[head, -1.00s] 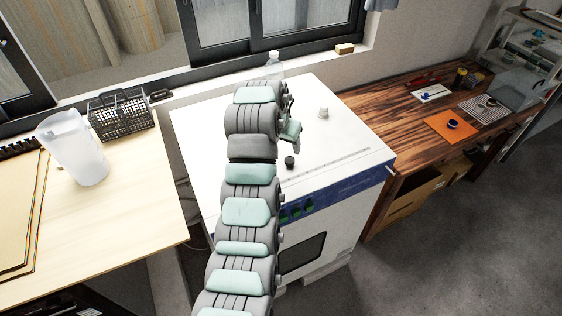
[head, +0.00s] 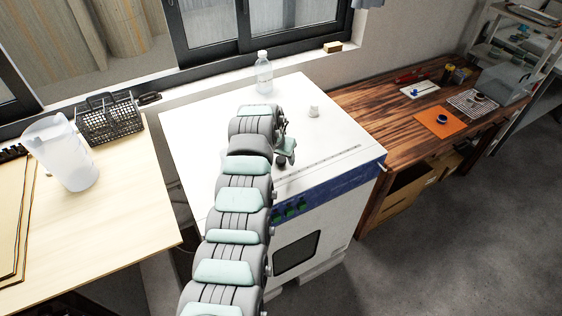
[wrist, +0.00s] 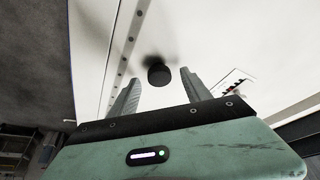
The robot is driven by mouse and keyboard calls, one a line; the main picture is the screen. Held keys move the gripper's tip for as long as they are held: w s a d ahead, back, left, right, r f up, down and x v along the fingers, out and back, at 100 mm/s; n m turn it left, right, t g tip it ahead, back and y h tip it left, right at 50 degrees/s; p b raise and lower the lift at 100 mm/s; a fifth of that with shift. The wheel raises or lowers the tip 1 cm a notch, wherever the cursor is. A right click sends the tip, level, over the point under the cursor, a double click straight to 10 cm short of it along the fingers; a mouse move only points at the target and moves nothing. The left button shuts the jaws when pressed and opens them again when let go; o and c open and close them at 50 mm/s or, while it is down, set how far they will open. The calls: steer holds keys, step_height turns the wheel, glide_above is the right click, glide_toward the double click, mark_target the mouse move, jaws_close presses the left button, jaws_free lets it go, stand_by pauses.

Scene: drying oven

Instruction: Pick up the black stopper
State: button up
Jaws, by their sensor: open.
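The black stopper (wrist: 159,75) is a small round black piece on the white top of the drying oven (head: 195,130). In the wrist view it appears between the two fingers of my gripper (wrist: 161,80), near their tips. The fingers are apart, and neither visibly touches it. In the head view my gripper (head: 285,153) hangs over the oven top, right by the stopper (head: 280,161), which is partly hidden behind it.
A clear bottle (head: 264,75) stands at the oven's back edge, and a small white knob-like piece (head: 314,112) sits to the right. A pale table with a jug (head: 65,155) and black basket (head: 110,122) is left; a wooden bench (head: 400,120) is right.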

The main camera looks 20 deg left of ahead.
steer(key=shift+w+f, duration=0.2)
steer(key=shift+f, duration=0.1)
steer(key=shift+c, duration=0.6)
jaws_close()
